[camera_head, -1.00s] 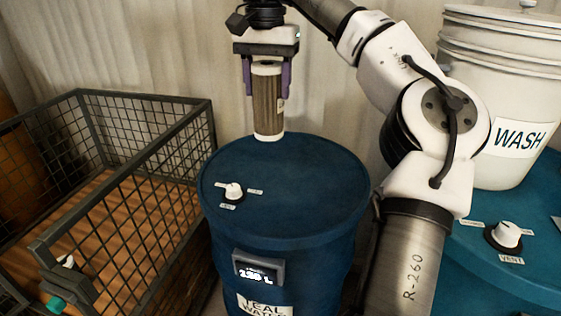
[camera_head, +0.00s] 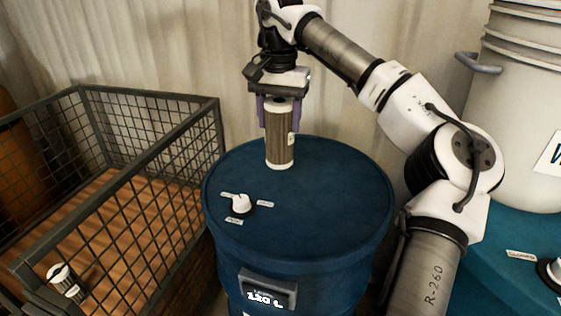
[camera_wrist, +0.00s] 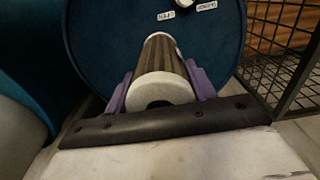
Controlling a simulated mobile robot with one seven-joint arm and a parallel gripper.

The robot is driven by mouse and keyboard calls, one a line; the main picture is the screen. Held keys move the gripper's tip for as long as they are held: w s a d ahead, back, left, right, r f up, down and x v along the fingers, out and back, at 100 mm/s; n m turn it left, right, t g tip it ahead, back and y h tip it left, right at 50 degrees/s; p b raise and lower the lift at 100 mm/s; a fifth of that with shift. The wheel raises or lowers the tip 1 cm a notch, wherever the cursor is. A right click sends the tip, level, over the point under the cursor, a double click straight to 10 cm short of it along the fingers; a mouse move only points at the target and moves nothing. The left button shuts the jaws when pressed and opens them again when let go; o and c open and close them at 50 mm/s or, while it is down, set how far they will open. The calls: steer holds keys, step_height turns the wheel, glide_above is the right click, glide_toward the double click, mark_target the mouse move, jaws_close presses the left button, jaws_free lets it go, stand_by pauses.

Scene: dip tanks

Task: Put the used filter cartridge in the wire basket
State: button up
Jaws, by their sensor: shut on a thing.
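My gripper (camera_head: 279,125) is shut on a filter cartridge (camera_head: 280,145), brown and pleated with white end caps and a small pale label. The cartridge hangs upright between the purple fingers. Its lower end shows against the blue drum's lid; I cannot tell whether it touches. In the wrist view the cartridge (camera_wrist: 161,82) lies between the two fingers (camera_wrist: 160,93), with the drum behind it. The wire basket (camera_head: 150,152), dark mesh with an orange-brown floor, stands at the left, apart from my gripper. Its edge also shows in the wrist view (camera_wrist: 292,75).
The blue drum (camera_head: 330,205) has a white knob (camera_head: 240,203) on its lid and a display on its front. A small white-and-dark cylinder (camera_head: 66,282) is at the basket's near left. A white bucket (camera_head: 515,120) stands at the right on a teal surface.

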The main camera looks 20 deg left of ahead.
mark_target(279, 157)
step_height(279, 157, down, 10)
steer(key=shift+r, duration=0.15)
stand_by(0.3)
steer(key=o, duration=1.2)
